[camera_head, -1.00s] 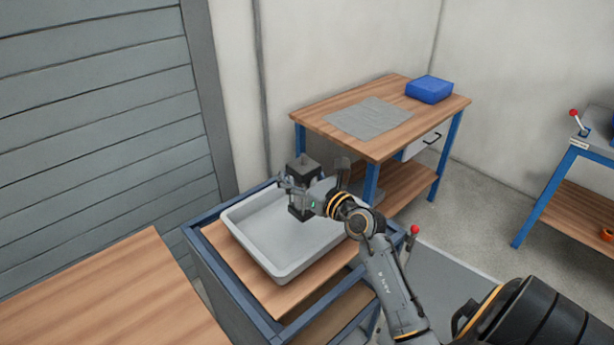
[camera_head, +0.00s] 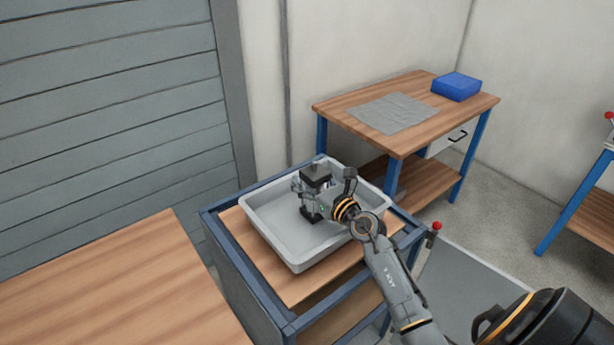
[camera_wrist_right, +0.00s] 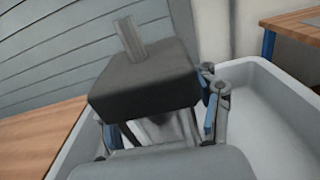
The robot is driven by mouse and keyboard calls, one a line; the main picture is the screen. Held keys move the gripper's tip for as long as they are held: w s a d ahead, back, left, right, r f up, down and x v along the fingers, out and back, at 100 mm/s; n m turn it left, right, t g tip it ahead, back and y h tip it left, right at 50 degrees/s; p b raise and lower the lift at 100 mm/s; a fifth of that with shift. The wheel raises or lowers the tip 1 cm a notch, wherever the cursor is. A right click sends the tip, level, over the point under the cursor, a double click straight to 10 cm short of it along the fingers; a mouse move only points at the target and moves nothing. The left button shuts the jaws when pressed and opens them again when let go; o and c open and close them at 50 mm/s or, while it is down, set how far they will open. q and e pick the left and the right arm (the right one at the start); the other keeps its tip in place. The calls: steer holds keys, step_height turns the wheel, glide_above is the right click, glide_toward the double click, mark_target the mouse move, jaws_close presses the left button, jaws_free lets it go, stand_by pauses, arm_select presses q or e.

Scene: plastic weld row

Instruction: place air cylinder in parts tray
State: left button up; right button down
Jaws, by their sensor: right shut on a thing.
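The air cylinder (camera_head: 314,176) has dark square end blocks and a short grey rod on top. It is upright inside the outline of the grey parts tray (camera_head: 270,233); I cannot tell whether its lower block touches the tray floor. My right gripper (camera_head: 312,192) is shut around its middle, between the two blocks. In the right wrist view the upper block of the air cylinder (camera_wrist_right: 146,80) fills the centre, with the fingers of my right gripper (camera_wrist_right: 165,128) on both sides below it. The tray's wall (camera_wrist_right: 262,85) shows behind. My left gripper is not in view.
The tray stands on a blue-framed cart with a wooden top (camera_head: 245,240). A wooden table (camera_head: 110,285) is at the lower left. Behind, a workbench (camera_head: 330,104) holds a grey cloth (camera_head: 392,113) and a blue box (camera_head: 456,86). The tray around the cylinder is empty.

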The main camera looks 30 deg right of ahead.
steer(key=shift+r, duration=0.25)
steer(key=shift+f, duration=0.15)
steer(key=shift+c, duration=1)
jaws_free()
steer(key=shift+s+f, duration=0.1)
steer(key=s+b, duration=0.1)
steer(key=s, duration=1.1)
steer(key=shift+d, duration=0.35)
